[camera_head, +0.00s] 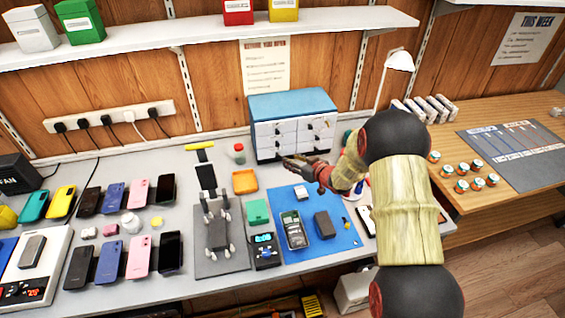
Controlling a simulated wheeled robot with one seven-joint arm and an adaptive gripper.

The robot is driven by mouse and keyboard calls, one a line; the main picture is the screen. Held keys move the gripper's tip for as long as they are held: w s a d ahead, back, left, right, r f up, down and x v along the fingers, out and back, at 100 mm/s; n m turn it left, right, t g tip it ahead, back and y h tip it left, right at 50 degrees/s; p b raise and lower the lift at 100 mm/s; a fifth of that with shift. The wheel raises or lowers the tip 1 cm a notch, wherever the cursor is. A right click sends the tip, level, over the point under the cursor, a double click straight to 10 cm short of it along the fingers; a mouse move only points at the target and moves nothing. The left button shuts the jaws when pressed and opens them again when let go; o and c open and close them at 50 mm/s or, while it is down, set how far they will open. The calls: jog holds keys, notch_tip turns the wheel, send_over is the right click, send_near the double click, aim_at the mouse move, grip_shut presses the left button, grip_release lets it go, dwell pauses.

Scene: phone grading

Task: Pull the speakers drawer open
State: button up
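The blue drawer cabinet (292,103) stands at the back of the bench, against the wall. Its white drawer fronts (274,130) face me; their labels are too small to read, so I cannot tell which one is the speakers drawer. The drawers I can see look shut. My gripper (297,162) is at the lower front of the cabinet, in front of the bottom drawers, and hides part of them. Its fingers are dark and small here. I cannot tell whether they touch a handle or are open or shut.
Several phones (138,193) lie in rows on the left. A blue mat (335,243) with a meter (294,230) lies below my gripper. A white lamp (399,60) stands right of the cabinet.

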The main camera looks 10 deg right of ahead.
aim_at(279, 157)
jog(key=x, duration=0.2)
jog(key=b+x, duration=0.1)
jog(key=x, duration=0.2)
jog(key=f+b+x, duration=0.1)
jog(key=x, duration=0.2)
jog(key=shift+s+a, duration=0.2)
jog(key=shift+a, duration=0.05)
jog(key=shift+r, duration=0.1)
jog(key=shift+c, duration=1)
grip_shut()
jog(key=shift+s, duration=0.1)
